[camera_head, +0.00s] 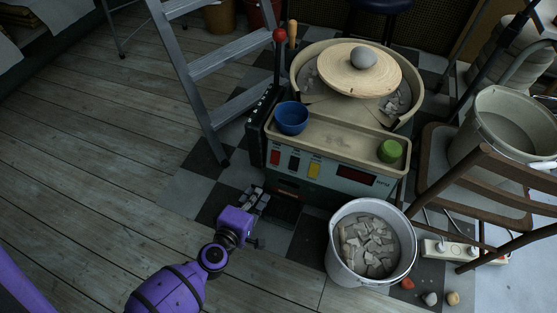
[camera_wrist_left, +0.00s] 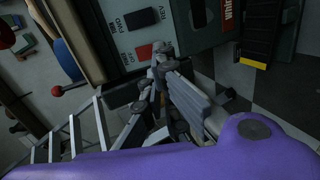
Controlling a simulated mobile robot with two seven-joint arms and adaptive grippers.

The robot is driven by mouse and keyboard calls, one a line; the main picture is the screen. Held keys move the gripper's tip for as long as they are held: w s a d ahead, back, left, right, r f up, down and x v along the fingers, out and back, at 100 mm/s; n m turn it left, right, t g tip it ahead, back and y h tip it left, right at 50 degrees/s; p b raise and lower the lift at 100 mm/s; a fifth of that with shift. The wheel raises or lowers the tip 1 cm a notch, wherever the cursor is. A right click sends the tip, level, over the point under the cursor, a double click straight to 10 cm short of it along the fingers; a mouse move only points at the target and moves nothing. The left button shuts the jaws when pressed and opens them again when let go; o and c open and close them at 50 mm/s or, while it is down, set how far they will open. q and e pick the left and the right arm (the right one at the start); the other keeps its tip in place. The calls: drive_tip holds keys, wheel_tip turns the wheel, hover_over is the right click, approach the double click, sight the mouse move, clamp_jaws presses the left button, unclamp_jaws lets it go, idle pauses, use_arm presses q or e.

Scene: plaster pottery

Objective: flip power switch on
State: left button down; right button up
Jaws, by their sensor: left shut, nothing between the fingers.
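The pottery wheel machine (camera_head: 330,150) stands on checkered tiles, with switches on its front panel. In the head view a red switch (camera_head: 275,157) is at the panel's left end, with a dark switch (camera_head: 293,163) and a yellow one (camera_head: 314,169) to its right. My left gripper (camera_head: 259,196) is shut and empty, low in front of the panel's left end. In the left wrist view the red switch (camera_wrist_left: 145,51) is just beyond the shut fingertips (camera_wrist_left: 158,62), near OFF lettering. I cannot tell whether they touch or which way the switch is set. My right gripper is not in view.
A blue bowl (camera_head: 291,118) and a green object (camera_head: 390,151) sit on the machine's tray. A bucket of clay pieces (camera_head: 371,245) stands in front at the right. A stepladder (camera_head: 190,80) stands behind, left; a chair (camera_head: 480,180) is at the right. The left floor is clear.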

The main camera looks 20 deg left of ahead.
sight(274, 164)
use_arm(q)
drive_tip(key=shift+s+a+r+n, duration=0.1)
drive_tip(key=shift+s+a+n, duration=0.1)
drive_tip(key=shift+a+n, duration=0.15)
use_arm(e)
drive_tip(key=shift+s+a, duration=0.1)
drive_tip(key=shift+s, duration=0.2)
use_arm(q)
drive_tip(key=b+x, duration=0.4)
drive_tip(key=x, duration=0.9)
drive_tip(key=shift+w+a, duration=0.1)
drive_tip(key=shift+w, duration=0.45)
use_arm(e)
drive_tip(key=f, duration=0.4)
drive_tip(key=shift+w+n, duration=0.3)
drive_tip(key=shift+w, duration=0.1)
